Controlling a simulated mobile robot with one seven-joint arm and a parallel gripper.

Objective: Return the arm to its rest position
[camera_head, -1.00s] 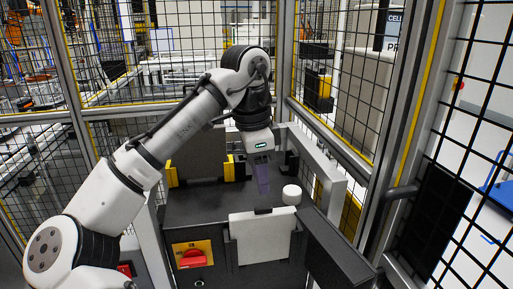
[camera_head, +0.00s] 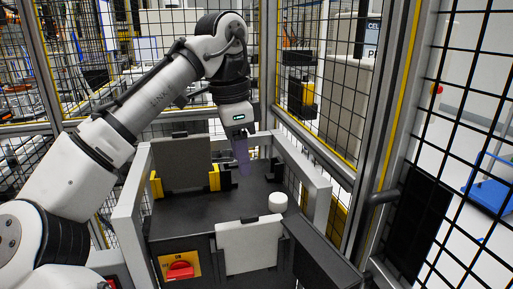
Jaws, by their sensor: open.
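My white and black arm reaches in from the lower left, bends at the top and points down over the black worktable (camera_head: 195,215). My gripper (camera_head: 243,170) hangs at its end above the back of the table, with purplish fingers pointing down. It holds nothing that I can see. A small white round part (camera_head: 277,202) stands on the table to the right of and nearer than my gripper, apart from it.
A grey panel (camera_head: 183,160) with yellow brackets (camera_head: 214,178) stands just left of my gripper. A white panel (camera_head: 248,247) stands at the table's front, beside a red switch (camera_head: 180,270). Grey frame posts and a mesh fence (camera_head: 335,100) close in the back and right.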

